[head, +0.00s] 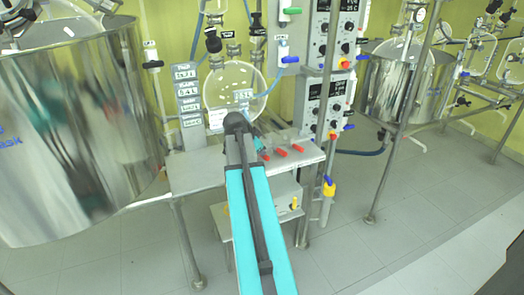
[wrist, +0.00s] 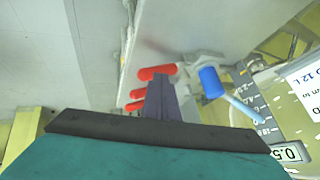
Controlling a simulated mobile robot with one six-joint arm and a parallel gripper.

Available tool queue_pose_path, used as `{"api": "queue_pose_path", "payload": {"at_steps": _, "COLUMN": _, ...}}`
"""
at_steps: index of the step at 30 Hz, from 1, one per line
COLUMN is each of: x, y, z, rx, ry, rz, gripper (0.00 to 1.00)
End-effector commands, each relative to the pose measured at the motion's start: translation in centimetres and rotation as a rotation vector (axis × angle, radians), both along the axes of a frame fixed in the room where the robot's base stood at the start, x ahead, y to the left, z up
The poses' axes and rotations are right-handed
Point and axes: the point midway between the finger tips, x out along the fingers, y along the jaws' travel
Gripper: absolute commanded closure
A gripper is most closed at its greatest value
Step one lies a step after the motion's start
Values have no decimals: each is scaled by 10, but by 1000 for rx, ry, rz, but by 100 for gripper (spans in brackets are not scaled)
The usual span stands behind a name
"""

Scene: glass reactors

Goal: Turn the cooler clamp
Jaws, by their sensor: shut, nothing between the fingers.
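No label shows which one is the cooler clamp. My gripper (wrist: 162,88) is shut and empty. Its dark fingers point toward the red handles and overlap the nearest ones in the picture; I cannot tell whether they touch. In the head view my arm hides most of the gripper.
The round glass flask (head: 233,82) stands behind the shelf (head: 196,172), with a scale beside it. A large steel vessel (head: 75,130) is at left. Control boxes (head: 325,105) with knobs are right of the flask. Another steel vessel (head: 388,90) stands farther right.

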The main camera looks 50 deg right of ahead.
Motion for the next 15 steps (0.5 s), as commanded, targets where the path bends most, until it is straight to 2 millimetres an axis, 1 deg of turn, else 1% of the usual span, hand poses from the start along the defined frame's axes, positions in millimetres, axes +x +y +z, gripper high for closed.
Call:
{"api": "queue_pose_path", "payload": {"at_steps": 5, "x": 1, "y": 1, "z": 5, "rx": 0, "ry": 0, "rz": 0, "gripper": 100}}
{"api": "queue_pose_path", "payload": {"at_steps": 8, "x": 3, "y": 3, "z": 11, "rx": 0, "ry": 0, "rz": 0, "gripper": 100}}
{"api": "queue_pose_path", "payload": {"at_steps": 15, "x": 13, "y": 13, "z": 40, "rx": -1, "ry": 0, "rz": 3, "gripper": 100}}
